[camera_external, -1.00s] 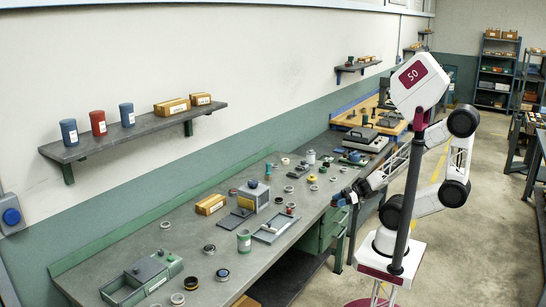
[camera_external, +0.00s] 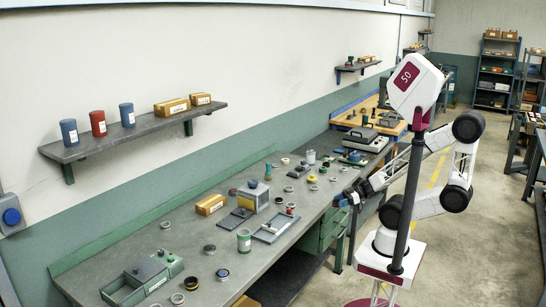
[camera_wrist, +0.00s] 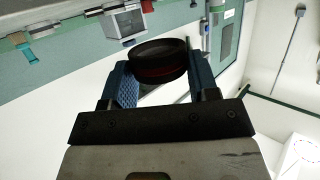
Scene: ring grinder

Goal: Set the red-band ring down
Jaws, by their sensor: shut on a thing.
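The red-band ring (camera_wrist: 158,62) is a dark ring with a red stripe around its side. In the wrist view it sits between the blue fingers of my gripper (camera_wrist: 160,76), which is shut on it. In the external view my gripper (camera_external: 346,198) is at the front right edge of the grey bench (camera_external: 165,238). The ring is too small to make out there. In the wrist view it appears clear of any surface.
Several loose rings lie around. A yellow box (camera_external: 210,204) stands at the back, a green-grey case (camera_external: 140,281) at near left.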

